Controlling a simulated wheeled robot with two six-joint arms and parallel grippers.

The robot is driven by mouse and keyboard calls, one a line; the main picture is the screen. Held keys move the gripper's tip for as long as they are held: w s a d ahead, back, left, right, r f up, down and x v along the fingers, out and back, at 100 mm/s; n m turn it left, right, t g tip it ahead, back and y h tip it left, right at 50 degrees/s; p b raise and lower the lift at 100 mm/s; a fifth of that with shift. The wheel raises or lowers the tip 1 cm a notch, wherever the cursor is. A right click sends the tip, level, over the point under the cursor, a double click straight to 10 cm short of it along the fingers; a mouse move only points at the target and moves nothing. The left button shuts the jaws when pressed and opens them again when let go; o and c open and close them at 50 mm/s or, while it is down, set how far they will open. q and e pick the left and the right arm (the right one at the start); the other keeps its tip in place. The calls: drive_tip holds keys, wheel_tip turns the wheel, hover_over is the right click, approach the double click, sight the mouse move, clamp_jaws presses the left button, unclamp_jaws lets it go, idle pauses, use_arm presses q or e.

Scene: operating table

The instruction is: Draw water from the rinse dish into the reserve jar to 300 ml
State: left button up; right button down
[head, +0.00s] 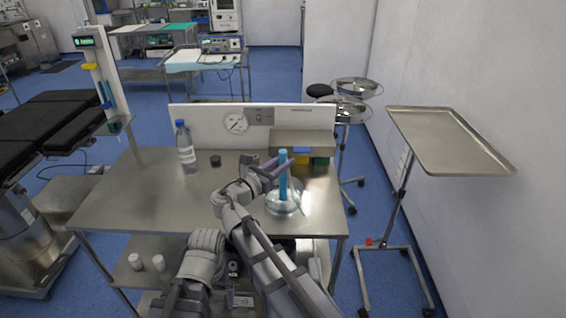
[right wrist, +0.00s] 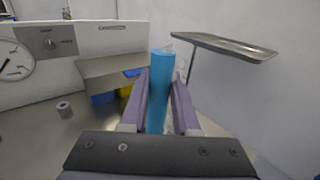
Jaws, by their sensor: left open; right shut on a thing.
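My right gripper (head: 277,168) is shut on an upright blue tube (head: 283,172), which also shows between the fingers in the right wrist view (right wrist: 158,95). No water level is readable. My left arm is folded low, its gripper hidden.
A white back panel (head: 205,116) with a round dial (head: 235,123) closes the table's rear. A metal shelf (head: 300,141) with yellow and green things below is close behind the tube. The table's left front is clear.

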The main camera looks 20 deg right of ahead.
wheel_tip(320, 180, up, 10)
drive_tip(key=p, duration=0.9)
drive_tip(key=shift+p, duration=0.3)
use_arm(q)
wheel_tip(320, 180, up, 10)
use_arm(e)
drive_tip(key=shift+f, duration=0.1)
use_arm(q)
drive_tip(key=shift+f, duration=0.1)
drive_tip(key=shift+c, duration=0.3)
